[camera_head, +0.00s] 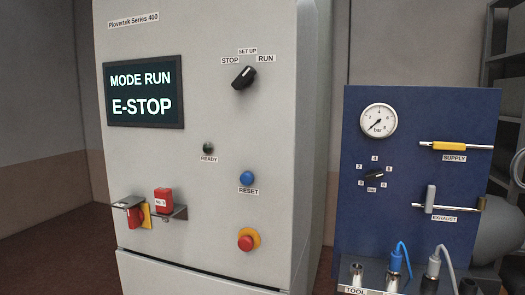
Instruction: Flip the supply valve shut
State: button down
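The supply valve (455,146) is on the blue panel at the right. Its yellow lever lies level, in line with its horizontal pipe, above the SUPPLY label (454,158). Below it, the exhaust valve (431,198) has a grey lever standing upright, across its pipe. The pressure gauge (378,121) at the panel's top left has its needle toward the lower left, near the low end of the scale. My gripper is not in view.
The grey cabinet (290,200) stands left of the panel, its screen (143,91) reading MODE RUN, E-STOP. Blue (403,252) and grey (436,262) hoses rise from fittings below the panel. A grey tank (500,228) stands behind, right.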

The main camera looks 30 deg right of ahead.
aim_at(438, 145)
jog(key=z, duration=1.25)
